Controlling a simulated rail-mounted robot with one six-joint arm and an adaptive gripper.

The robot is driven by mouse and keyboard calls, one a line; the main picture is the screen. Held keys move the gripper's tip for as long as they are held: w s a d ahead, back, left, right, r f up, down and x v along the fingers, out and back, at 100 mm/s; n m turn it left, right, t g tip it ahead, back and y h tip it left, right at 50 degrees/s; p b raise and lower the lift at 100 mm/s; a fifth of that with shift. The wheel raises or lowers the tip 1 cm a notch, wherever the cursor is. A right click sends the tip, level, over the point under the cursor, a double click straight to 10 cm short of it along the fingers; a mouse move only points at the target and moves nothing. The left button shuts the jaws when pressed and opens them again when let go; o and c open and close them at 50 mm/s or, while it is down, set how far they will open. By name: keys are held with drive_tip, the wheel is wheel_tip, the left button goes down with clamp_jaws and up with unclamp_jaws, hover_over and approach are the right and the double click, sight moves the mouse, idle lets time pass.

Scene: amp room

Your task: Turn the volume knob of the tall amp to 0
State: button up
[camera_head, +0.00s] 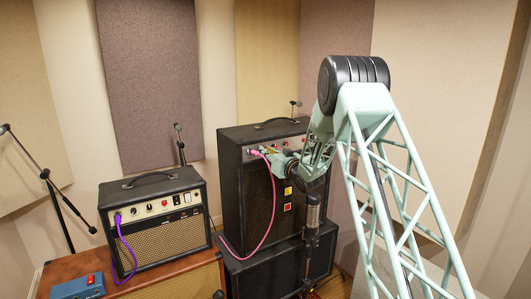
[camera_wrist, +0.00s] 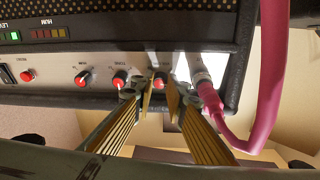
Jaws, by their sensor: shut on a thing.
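The tall amp (camera_head: 243,185) is a black box at the centre of the head view, its control panel near the top. In the wrist view its panel (camera_wrist: 52,72) appears upside down, with a row of red-capped knobs. My gripper (camera_wrist: 160,88) is shut on the red-capped knob (camera_wrist: 160,80) nearest the pink cable's plug, one finger on each side. This knob's label is not readable and its pointer angle is unclear. Two other knobs (camera_wrist: 120,78) (camera_wrist: 83,79) are clear of the fingers. In the head view my gripper (camera_head: 270,150) is at the panel, mostly hidden by my wrist.
A pink cable (camera_head: 272,200) is plugged in close beside my finger; its plug (camera_wrist: 200,72) shows in the wrist view. The tall amp stands on a black cabinet (camera_head: 265,272). A smaller amp (camera_head: 160,245) with a purple cable (camera_head: 124,243) and a blue pedal (camera_head: 78,288) are left.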

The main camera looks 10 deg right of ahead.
drive_tip(key=shift+f+n+b, duration=0.15)
drive_tip(key=shift+n+b, duration=0.45)
drive_tip(key=shift+b, duration=0.05)
drive_tip(key=shift+d+n+g+y+b, duration=0.1)
drive_tip(key=shift+n+g+y+b, duration=0.3)
drive_tip(key=shift+n+b, duration=1.3)
drive_tip(key=shift+d+n+g+y+b, duration=0.1)
drive_tip(key=shift+n+y+b, duration=0.6)
drive_tip(key=shift+n+b, duration=1)
drive_tip(key=shift+n+p, duration=0.4)
drive_tip(key=shift+n, duration=0.2)
drive_tip(key=o, duration=0.6)
drive_tip(key=shift+a, duration=0.1)
drive_tip(key=shift+s, duration=0.1)
drive_tip(key=shift+v, duration=5.9)
drive_tip(key=shift+o, duration=0.6)
